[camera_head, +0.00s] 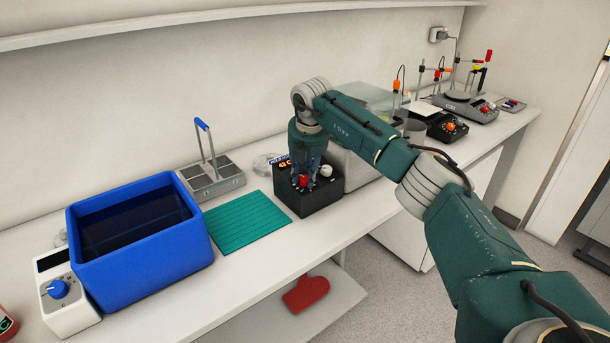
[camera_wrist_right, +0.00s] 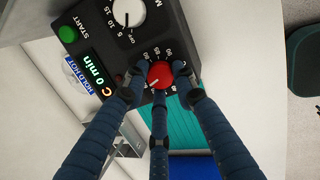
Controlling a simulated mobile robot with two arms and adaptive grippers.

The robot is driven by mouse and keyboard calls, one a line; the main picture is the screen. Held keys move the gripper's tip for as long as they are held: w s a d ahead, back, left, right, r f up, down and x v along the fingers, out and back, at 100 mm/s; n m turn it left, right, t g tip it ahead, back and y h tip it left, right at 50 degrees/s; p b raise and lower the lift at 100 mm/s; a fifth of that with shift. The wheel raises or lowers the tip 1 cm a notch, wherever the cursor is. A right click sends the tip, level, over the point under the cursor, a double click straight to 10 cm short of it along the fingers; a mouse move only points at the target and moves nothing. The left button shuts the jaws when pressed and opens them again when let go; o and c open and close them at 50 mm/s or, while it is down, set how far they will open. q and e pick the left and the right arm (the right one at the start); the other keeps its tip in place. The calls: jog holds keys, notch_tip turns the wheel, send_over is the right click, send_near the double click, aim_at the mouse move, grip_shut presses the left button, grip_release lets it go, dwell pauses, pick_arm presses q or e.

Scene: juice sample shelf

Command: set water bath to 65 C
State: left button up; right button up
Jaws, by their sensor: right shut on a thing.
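A black control box (camera_head: 310,203) with a red knob (camera_head: 304,180) and a white knob (camera_head: 326,171) is on the front of a pale tank (camera_head: 352,172) on the bench. My right gripper (camera_head: 306,172) reaches down over the box and is shut on the red knob. In the right wrist view, its fingers (camera_wrist_right: 158,85) close around the red knob (camera_wrist_right: 159,74), next to a printed number scale. The white knob (camera_wrist_right: 128,12), a green START button (camera_wrist_right: 68,34) and a lit display (camera_wrist_right: 97,82) show there; it reads "0 min", and its orange temperature digits are not readable. My left gripper is out of view.
A green ribbed mat (camera_head: 245,222) lies left of the box. A blue tub (camera_head: 150,258) with a white control unit (camera_head: 72,306) stands farther left, a grey rack (camera_head: 213,183) behind. Stirrers and a balance (camera_head: 465,105) stand right. A red mitt (camera_head: 306,293) lies below.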

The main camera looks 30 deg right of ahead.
jog(key=shift+s+a+f, duration=0.1)
jog(key=shift+s+f, duration=0.05)
jog(key=shift+f, duration=0.05)
jog(key=o, duration=1.1)
jog(key=shift+o, duration=0.2)
jog(key=shift+r, duration=0.15)
jog(key=shift+r, duration=0.2)
jog(key=v, duration=1.1)
jog(key=shift+r, duration=0.3)
jog(key=shift+a, duration=0.1)
